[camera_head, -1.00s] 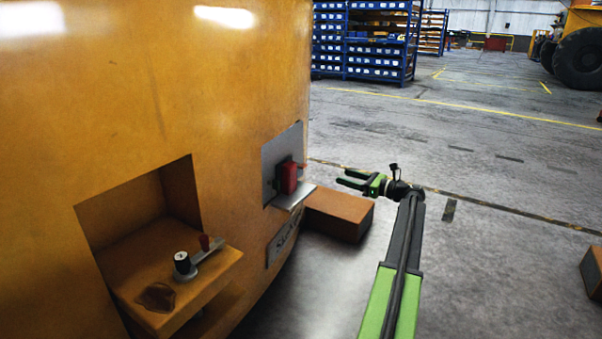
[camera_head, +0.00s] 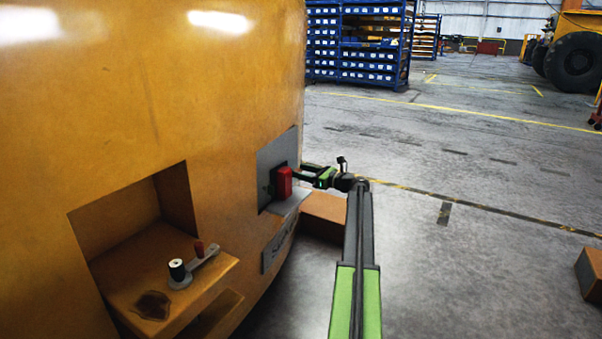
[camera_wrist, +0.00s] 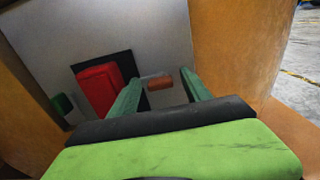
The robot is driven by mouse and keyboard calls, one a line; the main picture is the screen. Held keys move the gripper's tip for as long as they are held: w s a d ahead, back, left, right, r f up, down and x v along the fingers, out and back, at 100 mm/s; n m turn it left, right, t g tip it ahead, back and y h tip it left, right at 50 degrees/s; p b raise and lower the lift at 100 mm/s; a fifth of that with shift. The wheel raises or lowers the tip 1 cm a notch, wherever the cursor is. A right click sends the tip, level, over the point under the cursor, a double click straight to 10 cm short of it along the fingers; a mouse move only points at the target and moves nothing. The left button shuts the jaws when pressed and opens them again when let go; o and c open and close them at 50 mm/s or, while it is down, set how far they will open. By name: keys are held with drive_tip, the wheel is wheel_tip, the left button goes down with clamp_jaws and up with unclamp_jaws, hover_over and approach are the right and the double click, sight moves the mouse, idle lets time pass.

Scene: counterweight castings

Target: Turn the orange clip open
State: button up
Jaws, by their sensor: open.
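The orange clip (camera_wrist: 159,82) is a small orange-brown piece on a grey plate (camera_wrist: 160,30). In the wrist view it lies between the two green fingers of my gripper (camera_wrist: 161,76), which are apart on either side of it. I cannot tell whether they touch it. In the head view my gripper (camera_head: 304,173) is at the right side of a red block (camera_head: 284,183) on the same plate, and the clip cannot be made out there. In the wrist view the red block (camera_wrist: 98,88) is left of the fingers, on a dark backing.
A small green piece (camera_wrist: 62,104) is left of the red block. A brown block (camera_head: 326,215) lies on the floor below my arm.

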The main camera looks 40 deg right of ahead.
clamp_jaws()
idle(0.4)
drive_tip(key=n, duration=0.4)
drive_tip(key=shift+a, duration=0.15)
drive_tip(key=n, duration=0.4)
drive_tip(key=shift+n, duration=0.3)
drive_tip(key=n, duration=0.4)
drive_tip(key=shift+a+f+n, duration=0.1)
drive_tip(key=shift+n, duration=0.2)
drive_tip(key=shift+f+n, duration=0.1)
drive_tip(key=shift+n, duration=2.2)
